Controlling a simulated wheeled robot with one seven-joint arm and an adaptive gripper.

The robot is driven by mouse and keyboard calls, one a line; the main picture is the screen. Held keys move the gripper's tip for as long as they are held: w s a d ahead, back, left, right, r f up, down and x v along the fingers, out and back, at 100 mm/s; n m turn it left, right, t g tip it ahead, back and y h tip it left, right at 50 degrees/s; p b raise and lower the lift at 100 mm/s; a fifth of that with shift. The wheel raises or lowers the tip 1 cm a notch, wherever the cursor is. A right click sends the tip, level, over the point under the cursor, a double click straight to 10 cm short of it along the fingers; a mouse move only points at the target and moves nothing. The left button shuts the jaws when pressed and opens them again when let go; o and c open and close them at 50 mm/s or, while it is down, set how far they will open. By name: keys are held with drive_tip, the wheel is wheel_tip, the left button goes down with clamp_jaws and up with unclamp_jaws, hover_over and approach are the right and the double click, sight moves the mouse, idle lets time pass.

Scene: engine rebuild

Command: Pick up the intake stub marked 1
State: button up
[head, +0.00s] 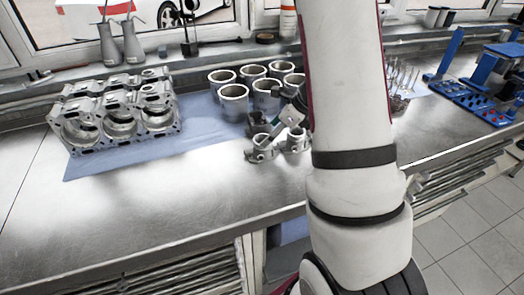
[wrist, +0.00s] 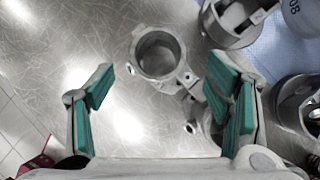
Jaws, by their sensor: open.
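In the wrist view a grey metal stub (wrist: 184,75), a short ring with a flange and side ears, lies on the steel bench. It sits beyond and roughly between the fingertips of my gripper (wrist: 163,85), which is open and empty with green pads. A second stub (wrist: 209,130) is partly hidden behind the right finger. In the head view small stubs (head: 262,149) and (head: 297,140) stand in front of the cylinders, below my gripper. My arm and gripper hide part of that group. I cannot read a mark 1 on any stub.
Several grey cylinder liners (head: 233,98) stand behind the stubs on a blue cloth (head: 200,115). An engine block (head: 115,115) is at left. In the wrist view pistons (wrist: 236,20) lie at upper right. The bench front (head: 190,190) is clear.

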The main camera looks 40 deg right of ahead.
drive_tip(key=shift+p+x, duration=0.3)
drive_tip(key=shift+x, duration=2.55)
drive_tip(key=shift+w+a+r, duration=0.1)
drive_tip(key=shift+a+r, duration=0.05)
drive_tip(key=c, duration=1.5)
